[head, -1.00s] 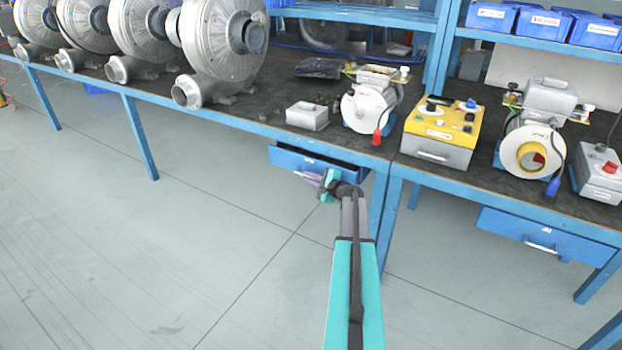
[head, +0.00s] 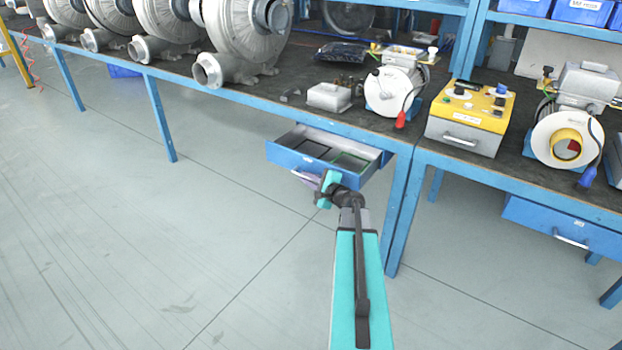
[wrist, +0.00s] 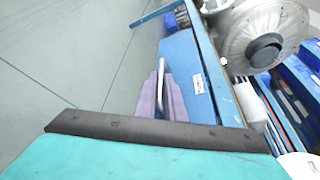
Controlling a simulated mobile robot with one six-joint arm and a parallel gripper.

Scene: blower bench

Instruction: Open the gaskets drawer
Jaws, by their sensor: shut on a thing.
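The blue drawer (head: 287,158) under the left bench is pulled out, and its grey inside with dark and green-edged flat things shows in the head view. Its front (wrist: 188,70) with a white label and a metal handle (wrist: 165,88) shows in the wrist view; the label is too small to read. My gripper (head: 312,180) is at the drawer's front, its purple fingers (wrist: 152,98) shut on the handle. Part of the drawer front's right side is hidden behind my wrist in the head view.
The bench top (head: 300,100) above the drawer carries several grey blowers (head: 245,30), a small grey box (head: 328,97) and a white machine (head: 390,92). A second blue drawer (head: 550,222) on the right is shut. The floor in front is clear.

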